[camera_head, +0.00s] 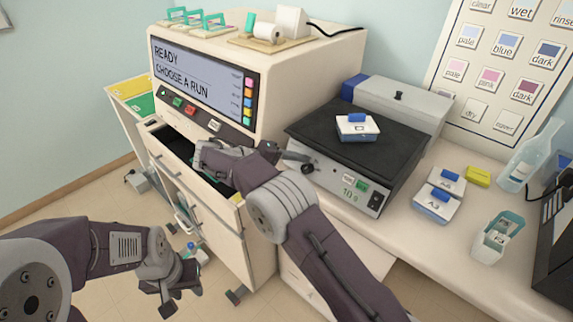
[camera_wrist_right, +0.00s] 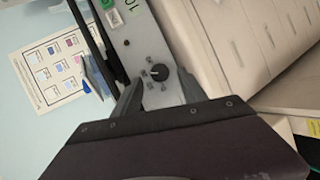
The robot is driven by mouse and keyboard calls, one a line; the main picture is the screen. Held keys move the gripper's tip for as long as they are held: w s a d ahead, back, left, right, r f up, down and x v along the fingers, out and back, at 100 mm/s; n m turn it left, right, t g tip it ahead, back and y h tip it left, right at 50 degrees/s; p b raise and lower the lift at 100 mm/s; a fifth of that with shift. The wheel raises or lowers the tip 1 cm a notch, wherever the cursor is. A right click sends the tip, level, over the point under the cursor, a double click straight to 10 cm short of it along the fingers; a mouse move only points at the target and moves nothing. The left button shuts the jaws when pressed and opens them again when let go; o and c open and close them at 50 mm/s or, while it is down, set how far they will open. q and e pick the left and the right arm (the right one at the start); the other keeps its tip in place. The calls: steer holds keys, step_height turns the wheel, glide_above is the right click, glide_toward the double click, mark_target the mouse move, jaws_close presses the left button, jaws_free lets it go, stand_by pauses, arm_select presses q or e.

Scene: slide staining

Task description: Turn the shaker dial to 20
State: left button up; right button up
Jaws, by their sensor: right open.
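The shaker (camera_head: 335,180) is a pale box with a dark top plate, standing on the counter. My right gripper (camera_head: 304,163) is near the panel's left end in the head view. In the wrist view its open fingers (camera_wrist_right: 160,92) frame the dial, apart from it. My left gripper (camera_head: 181,294) hangs low at the left, open and empty.
The staining machine (camera_head: 262,85) stands left of the shaker, with an open drawer (camera_head: 178,140) below its screen. A blue-and-white block (camera_head: 357,128) sits on the shaker's plate. Slide boxes (camera_head: 437,205), a slide holder (camera_head: 497,238) and a bottle (camera_head: 530,160) stand to the right.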

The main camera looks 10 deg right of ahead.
steer(key=p+v, duration=0.1)
steer(key=v, duration=0.6)
steer(key=shift+p, duration=0.4)
